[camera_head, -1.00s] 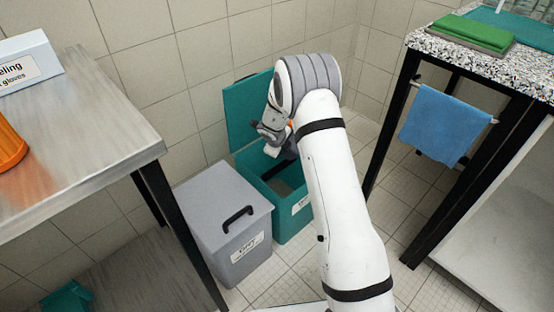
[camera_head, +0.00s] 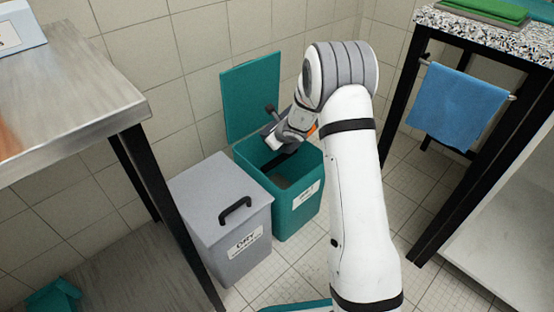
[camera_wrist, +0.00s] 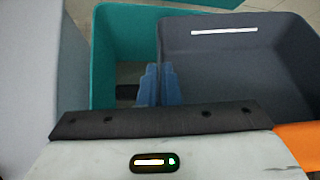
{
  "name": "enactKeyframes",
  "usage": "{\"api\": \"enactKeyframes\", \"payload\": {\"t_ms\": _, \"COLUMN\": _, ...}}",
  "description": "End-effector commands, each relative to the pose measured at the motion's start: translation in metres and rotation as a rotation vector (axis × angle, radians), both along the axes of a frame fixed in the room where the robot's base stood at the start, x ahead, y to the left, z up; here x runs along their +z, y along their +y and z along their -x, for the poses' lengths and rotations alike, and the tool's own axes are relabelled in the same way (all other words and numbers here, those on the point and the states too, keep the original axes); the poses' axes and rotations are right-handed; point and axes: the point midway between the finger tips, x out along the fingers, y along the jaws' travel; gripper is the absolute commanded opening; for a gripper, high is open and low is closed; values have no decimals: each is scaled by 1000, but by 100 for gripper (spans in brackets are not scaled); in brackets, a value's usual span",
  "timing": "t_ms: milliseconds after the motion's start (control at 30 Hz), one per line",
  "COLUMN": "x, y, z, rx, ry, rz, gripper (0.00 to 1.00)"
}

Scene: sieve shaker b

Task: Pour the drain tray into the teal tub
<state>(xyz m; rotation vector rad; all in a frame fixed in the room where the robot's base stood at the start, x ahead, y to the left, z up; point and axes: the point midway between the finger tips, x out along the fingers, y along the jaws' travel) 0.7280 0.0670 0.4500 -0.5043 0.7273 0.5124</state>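The teal tub (camera_head: 287,215) stands on the floor with its lid (camera_head: 250,95) raised against the wall. My gripper (camera_head: 277,143) is over its opening, partly hidden by my arm. In the wrist view, the two blue-grey fingers (camera_wrist: 160,82) are close together at the left edge of a dark grey tray (camera_wrist: 235,70), seemingly the drain tray, and look shut on it. A pale strip shows on the tray's far wall. The teal tub (camera_wrist: 104,60) shows beside and below the tray. The tray's contents and exact tilt are unclear.
A closed grey bin (camera_head: 210,195) with a black handle stands left of the tub. A steel table (camera_head: 70,90) is at left. A speckled counter (camera_head: 480,35) with a blue towel (camera_head: 458,97) is at right.

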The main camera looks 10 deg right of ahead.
Motion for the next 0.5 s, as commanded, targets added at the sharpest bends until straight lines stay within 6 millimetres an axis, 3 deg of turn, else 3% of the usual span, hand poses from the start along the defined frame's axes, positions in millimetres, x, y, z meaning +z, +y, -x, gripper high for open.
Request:
{"api": "enactKeyframes", "payload": {"t_ms": 300, "x": -12, "y": -8, "z": 4, "rx": -1, "ry": -71, "rz": -151, "gripper": 0}}
{"api": "enactKeyframes", "payload": {"t_ms": 500, "x": -9, "y": -14, "z": 7, "rx": -1, "ry": -127, "rz": -274, "gripper": 0}}
